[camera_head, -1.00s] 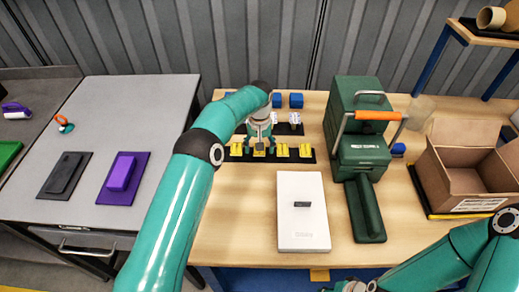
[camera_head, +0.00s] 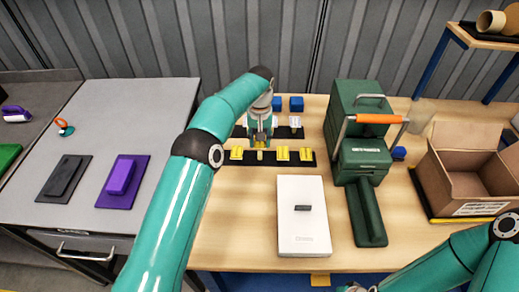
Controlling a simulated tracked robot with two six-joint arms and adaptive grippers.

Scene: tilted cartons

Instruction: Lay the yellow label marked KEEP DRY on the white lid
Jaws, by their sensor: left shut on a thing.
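The white lid (camera_head: 304,228) lies flat on the wooden table, with a small dark block on it. Several yellow labels (camera_head: 283,154) sit in a row on a black strip (camera_head: 270,161) behind the lid; their print is too small to read. My left gripper (camera_head: 260,148) points down over this row and is shut on a yellow label (camera_head: 260,155), whose print I cannot read. My left arm hides part of the row's left side.
A green machine (camera_head: 358,150) with an orange handle stands right of the lid. An open cardboard box (camera_head: 465,180) is at the far right. White labels (camera_head: 294,121) and blue blocks (camera_head: 296,103) lie behind the yellow row. Bare table lies left of the lid.

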